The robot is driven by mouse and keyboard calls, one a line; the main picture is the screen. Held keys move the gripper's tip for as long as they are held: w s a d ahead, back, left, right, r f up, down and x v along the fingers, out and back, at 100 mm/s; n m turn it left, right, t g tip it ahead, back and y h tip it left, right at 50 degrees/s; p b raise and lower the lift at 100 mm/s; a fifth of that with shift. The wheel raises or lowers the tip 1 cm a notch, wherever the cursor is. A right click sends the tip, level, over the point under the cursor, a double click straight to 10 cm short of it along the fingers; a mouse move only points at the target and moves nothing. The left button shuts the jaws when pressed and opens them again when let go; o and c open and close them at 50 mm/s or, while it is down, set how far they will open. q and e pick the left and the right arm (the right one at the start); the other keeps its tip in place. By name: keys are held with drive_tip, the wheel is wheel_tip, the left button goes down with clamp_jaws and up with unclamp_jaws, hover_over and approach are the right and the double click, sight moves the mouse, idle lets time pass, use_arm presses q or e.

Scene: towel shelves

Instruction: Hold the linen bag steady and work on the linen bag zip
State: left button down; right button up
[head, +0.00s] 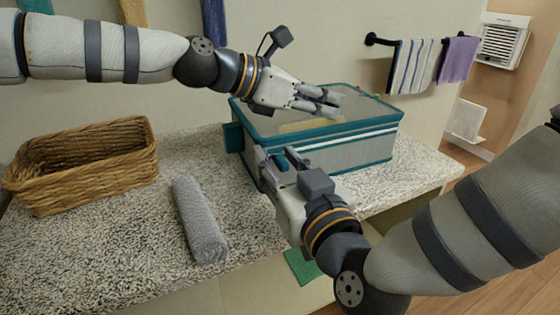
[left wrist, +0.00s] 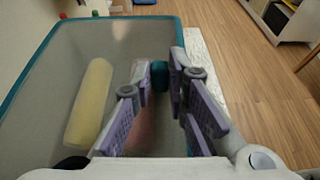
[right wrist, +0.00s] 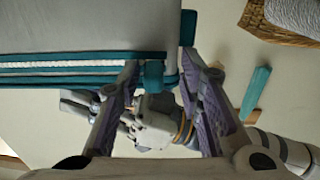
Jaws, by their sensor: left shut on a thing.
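The linen bag (head: 350,155) is a box with a see-through top, teal edges and a white striped band along its front, standing on the counter. A yellow roll (left wrist: 90,100) and something pinkish show inside. My left gripper (head: 333,100) is over the bag's top, shut on a small teal tab (left wrist: 160,77), which looks like the zip pull. My right gripper (head: 278,158) is at the bag's front left corner. Its fingers stand apart around a teal tab (right wrist: 153,76) at the band's end. I cannot tell whether they touch it. The zip's teeth are too small to make out.
A wicker basket (head: 85,165) and a grey rolled towel (head: 198,220) lie on the speckled counter (head: 130,235) to the left. A striped towel (head: 412,68) and a purple towel (head: 458,60) hang on a wall rail. Counter is free in front of the basket.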

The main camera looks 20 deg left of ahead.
drive_tip(key=v, duration=0.7)
drive_tip(key=shift+s+d, duration=0.15)
drive_tip(key=shift+d, duration=0.05)
use_arm(q)
drive_tip(key=c, duration=1.5)
unclamp_jaws()
